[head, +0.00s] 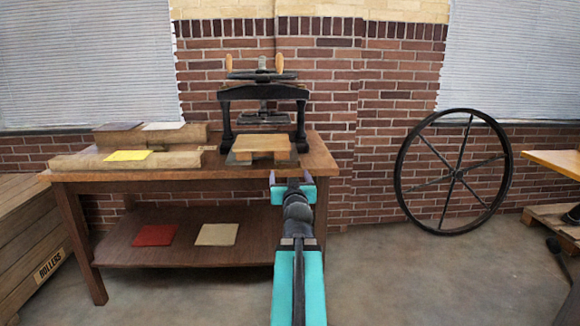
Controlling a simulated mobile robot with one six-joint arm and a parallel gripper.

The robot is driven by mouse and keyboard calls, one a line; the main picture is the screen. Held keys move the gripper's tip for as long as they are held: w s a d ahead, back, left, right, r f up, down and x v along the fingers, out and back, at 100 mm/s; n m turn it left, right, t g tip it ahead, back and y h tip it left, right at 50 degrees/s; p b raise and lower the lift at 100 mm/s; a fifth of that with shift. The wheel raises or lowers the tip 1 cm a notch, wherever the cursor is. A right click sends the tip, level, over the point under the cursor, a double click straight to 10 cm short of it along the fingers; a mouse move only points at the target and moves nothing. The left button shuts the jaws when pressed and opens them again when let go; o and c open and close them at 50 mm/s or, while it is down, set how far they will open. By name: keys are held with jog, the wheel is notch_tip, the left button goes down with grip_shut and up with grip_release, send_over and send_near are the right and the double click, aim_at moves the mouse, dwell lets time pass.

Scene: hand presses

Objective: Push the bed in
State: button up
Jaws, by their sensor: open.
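A black hand press (264,93) with wooden handles on top stands at the right of the wooden table. The bed (262,143), a light wooden block, sits at the front of the press on a dark base plate (284,162). Part of it reaches forward of the press frame, below the dark platen (264,118). My gripper (292,178) is open and empty. In the picture it is just below and to the right of the bed, by the table's front edge, apart from the bed. The depth between them is hard to judge.
Wooden blocks (70,162) with a yellow sheet (127,156) and other plates lie on the table's left. A red sheet (155,235) and a beige sheet (217,234) lie on the lower shelf. A large wheel (400,185) leans on the brick wall.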

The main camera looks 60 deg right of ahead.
aim_at(290, 170)
jog(key=shift+w+d+p, duration=0.1)
jog(key=shift+d+p, duration=0.4)
jog(key=shift+p, duration=2.25)
jog(key=shift+x, duration=2.8)
jog(key=shift+f, duration=0.15)
jog(key=c, duration=1.2)
jog(key=shift+d, duration=0.1)
jog(key=shift+c, duration=0.2)
